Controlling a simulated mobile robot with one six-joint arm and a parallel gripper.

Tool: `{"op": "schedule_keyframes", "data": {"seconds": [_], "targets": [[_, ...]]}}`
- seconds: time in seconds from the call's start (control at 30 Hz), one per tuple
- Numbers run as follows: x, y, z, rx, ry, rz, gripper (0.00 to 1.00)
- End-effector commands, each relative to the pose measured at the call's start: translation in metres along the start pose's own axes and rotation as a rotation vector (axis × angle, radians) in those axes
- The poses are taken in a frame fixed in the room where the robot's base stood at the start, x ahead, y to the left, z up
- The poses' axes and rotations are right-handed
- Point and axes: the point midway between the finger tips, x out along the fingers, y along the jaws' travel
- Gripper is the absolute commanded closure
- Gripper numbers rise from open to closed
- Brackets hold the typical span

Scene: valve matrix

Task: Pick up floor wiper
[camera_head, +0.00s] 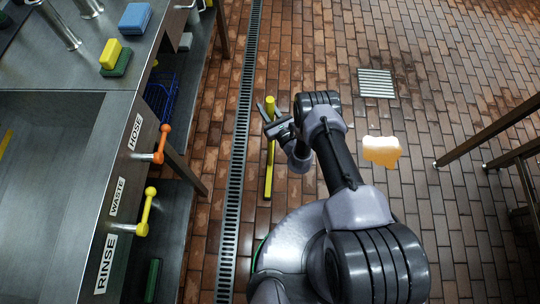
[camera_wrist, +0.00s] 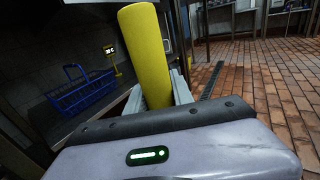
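The floor wiper (camera_head: 268,180) is a long yellow pole-like thing seen from above in the head view. Its upper end stands among my gripper's fingers, and its lower part runs down the picture beside the drain. My gripper (camera_head: 270,114) is at the upper part of the yellow handle. In the wrist view the thick yellow handle (camera_wrist: 147,55) rises between the two grey fingers of my gripper (camera_wrist: 156,92), one on each side. Whether the fingers press on it is not clear.
A steel sink counter (camera_head: 62,97) with orange (camera_head: 161,145) and yellow (camera_head: 147,211) valve handles stands at left. A drain grate (camera_head: 238,150) runs along the brick floor. A blue basket (camera_wrist: 82,90) sits under the counter. Metal legs (camera_head: 490,130) stand at right.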

Motion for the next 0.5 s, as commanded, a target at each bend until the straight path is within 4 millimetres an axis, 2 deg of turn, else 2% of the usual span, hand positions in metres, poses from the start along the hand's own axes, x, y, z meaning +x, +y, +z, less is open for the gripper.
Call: {"op": "schedule_keyframes", "data": {"seconds": [0.03,0.1,0.5], "targets": [[-0.0001,0.0,-0.0001,0.0,0.0,0.0,0.87],[-0.0002,0.0,-0.0002,0.0,0.0,0.0,1.0],[-0.0005,0.0001,-0.0006,0.0,0.001,0.0,1.0]]}}
